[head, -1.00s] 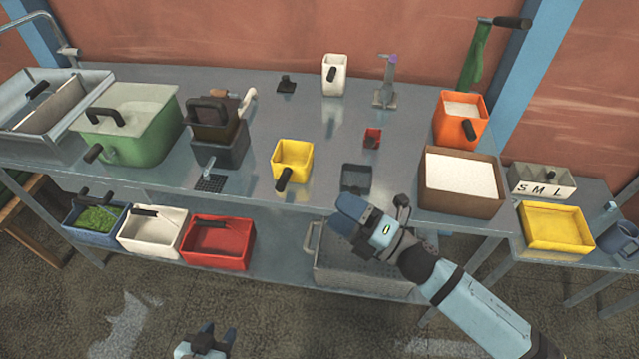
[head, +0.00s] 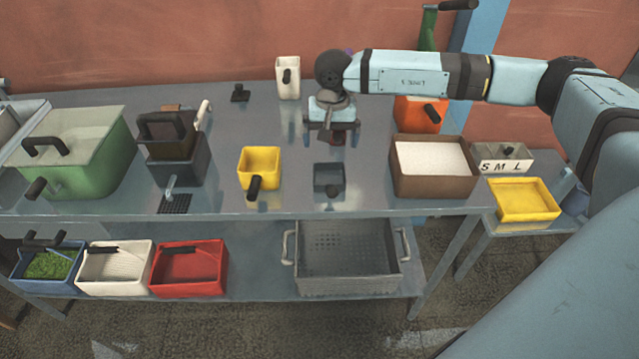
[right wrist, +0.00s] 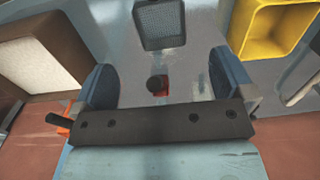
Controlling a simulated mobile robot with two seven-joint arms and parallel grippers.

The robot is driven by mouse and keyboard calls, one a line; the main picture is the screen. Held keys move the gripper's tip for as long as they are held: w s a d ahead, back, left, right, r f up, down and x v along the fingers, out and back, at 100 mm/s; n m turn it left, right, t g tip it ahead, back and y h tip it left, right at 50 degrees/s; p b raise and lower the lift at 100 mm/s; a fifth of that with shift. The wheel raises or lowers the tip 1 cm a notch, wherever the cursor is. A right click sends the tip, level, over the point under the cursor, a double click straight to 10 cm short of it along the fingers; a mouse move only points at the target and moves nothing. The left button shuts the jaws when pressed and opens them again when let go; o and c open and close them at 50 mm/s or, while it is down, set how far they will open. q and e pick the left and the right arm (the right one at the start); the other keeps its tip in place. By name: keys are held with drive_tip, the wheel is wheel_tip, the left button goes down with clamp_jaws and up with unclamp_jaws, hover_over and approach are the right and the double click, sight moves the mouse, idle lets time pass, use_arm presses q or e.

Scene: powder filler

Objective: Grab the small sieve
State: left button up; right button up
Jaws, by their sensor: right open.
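Which thing is the small sieve I cannot tell for certain. A small dark grey box (head: 328,178) stands near the table's front edge; in the right wrist view it shows a mesh-like floor (right wrist: 160,20). A small red piece with a round black knob (right wrist: 158,86) sits between the spread fingers in the right wrist view; in the head view my gripper mostly hides it. My right gripper (head: 330,140) points down over the table, behind the dark grey box. It is open and empty, also in the right wrist view (right wrist: 163,80). My left gripper is out of view.
A yellow box (head: 259,165), a brown tray of white powder (head: 397,192) and an orange box (head: 402,112) flank the spot. A white box (head: 288,80) stands behind it. A black grid (head: 175,204) lies to the left. The table's front middle is fairly clear.

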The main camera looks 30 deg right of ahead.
drive_tip(key=p, duration=0.1)
approach(330, 178)
drive_tip(key=s+a, duration=0.1)
drive_tip(key=s+f, duration=0.1)
drive_tip(key=shift+s+a+f, duration=0.1)
drive_tip(key=shift+s+a, duration=0.25)
drive_tip(key=shift+a, duration=0.05)
drive_tip(key=shift+a+f+p, duration=0.2)
drive_tip(key=shift+f+p, duration=0.65)
drive_tip(key=shift+f, duration=1.9)
drive_tip(key=shift+c, duration=0.5)
drive_tip(key=c, duration=0.6)
